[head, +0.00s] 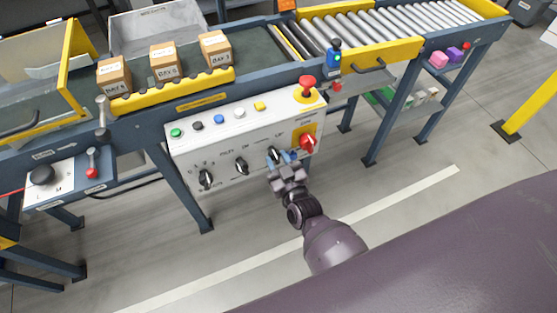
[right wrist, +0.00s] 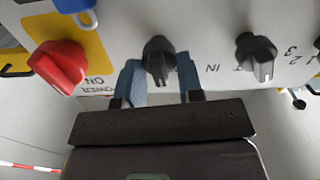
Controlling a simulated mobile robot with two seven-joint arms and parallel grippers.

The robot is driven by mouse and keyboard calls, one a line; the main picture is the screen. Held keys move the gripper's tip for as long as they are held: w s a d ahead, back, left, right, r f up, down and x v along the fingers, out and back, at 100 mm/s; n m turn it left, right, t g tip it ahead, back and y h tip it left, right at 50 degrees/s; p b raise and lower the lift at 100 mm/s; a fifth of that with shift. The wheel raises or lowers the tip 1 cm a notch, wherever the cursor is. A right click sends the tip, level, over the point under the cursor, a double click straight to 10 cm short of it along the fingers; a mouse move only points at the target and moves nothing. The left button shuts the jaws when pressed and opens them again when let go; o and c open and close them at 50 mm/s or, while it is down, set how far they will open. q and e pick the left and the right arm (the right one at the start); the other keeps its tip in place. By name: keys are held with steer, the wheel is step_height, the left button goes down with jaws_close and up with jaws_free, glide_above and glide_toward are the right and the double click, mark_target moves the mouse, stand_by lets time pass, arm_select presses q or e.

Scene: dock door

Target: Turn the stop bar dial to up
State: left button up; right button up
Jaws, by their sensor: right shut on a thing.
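The white control panel (head: 225,135) carries a row of black dials. My right gripper (head: 284,161) is at the rightmost black dial (head: 273,154), which I take for the stop bar dial; its label is too small to read surely. In the right wrist view, the two blue fingers of my right gripper (right wrist: 157,82) stand on either side of this dial (right wrist: 159,52) and are shut on it. The dial's ridge looks roughly upright in that view. The fingers partly cover it in the head view. My left gripper is not in view.
A red switch (head: 308,142) on a yellow plate sits close to the right of the gripped dial. Another black dial (head: 241,166) is to its left. A red mushroom button (head: 307,83) tops the panel's right end. Cartons (head: 165,61) stand on the conveyor behind.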

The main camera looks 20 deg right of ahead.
steer(key=m, duration=0.3)
steer(key=shift+d+m+p, duration=0.1)
steer(key=shift+m+p, duration=0.2)
steer(key=shift+m, duration=1.9)
steer(key=o, duration=0.5)
steer(key=shift+o, duration=0.2)
steer(key=shift+s, duration=0.1)
steer(key=shift+s+d, duration=0.1)
steer(key=shift+s, duration=0.2)
steer(key=s+p, duration=0.1)
steer(key=s, duration=0.9)
steer(key=shift+d, duration=0.15)
